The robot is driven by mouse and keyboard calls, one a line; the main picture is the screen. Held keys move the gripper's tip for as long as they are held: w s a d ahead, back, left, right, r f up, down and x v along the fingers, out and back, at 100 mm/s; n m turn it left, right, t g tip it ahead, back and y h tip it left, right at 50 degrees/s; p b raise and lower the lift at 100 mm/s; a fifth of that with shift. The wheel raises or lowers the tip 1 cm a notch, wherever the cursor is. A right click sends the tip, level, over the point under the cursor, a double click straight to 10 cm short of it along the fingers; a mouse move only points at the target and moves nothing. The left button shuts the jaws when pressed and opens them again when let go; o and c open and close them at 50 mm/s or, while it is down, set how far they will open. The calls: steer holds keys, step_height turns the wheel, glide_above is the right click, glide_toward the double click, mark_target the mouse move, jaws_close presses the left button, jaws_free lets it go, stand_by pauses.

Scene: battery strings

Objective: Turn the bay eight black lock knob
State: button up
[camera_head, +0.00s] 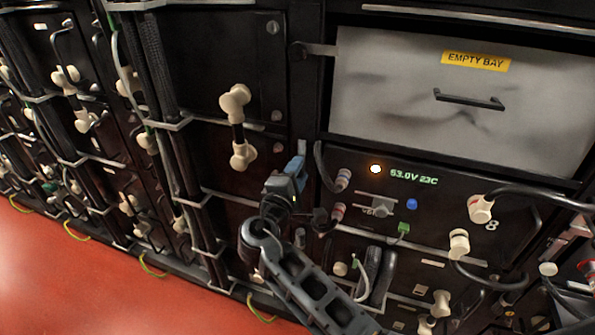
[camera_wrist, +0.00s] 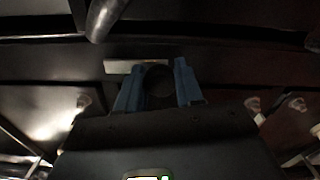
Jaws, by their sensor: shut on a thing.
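Bay eight (camera_head: 455,210) is the black module with a green 53.0V 23C readout and an 8 on its front, below the empty bay. My gripper (camera_head: 291,168) is at the post on its left side, with blue fingertips. In the wrist view the round black lock knob (camera_wrist: 158,82) sits between the two blue fingers, and my gripper (camera_wrist: 158,90) is shut on it. A pale metal strip (camera_wrist: 130,66) lies beside the knob; in the head view a short metal strip (camera_head: 301,147) stands upright just above the fingers. The knob is hidden in the head view.
Above is a grey panel marked EMPTY BAY (camera_head: 380,90) with its own black knob (camera_head: 298,50) and a sideways metal latch. Cables (camera_head: 325,168) and connectors run close right of my gripper. Cable bundles (camera_head: 175,110) stand to the left. The red floor (camera_head: 60,280) is clear.

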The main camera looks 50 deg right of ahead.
steer(key=shift+f, duration=0.1)
steer(key=o, duration=1)
steer(key=b+v, duration=0.1)
steer(key=v, duration=0.6)
steer(key=shift+s+a, duration=0.2)
steer(key=shift+a, duration=0.15)
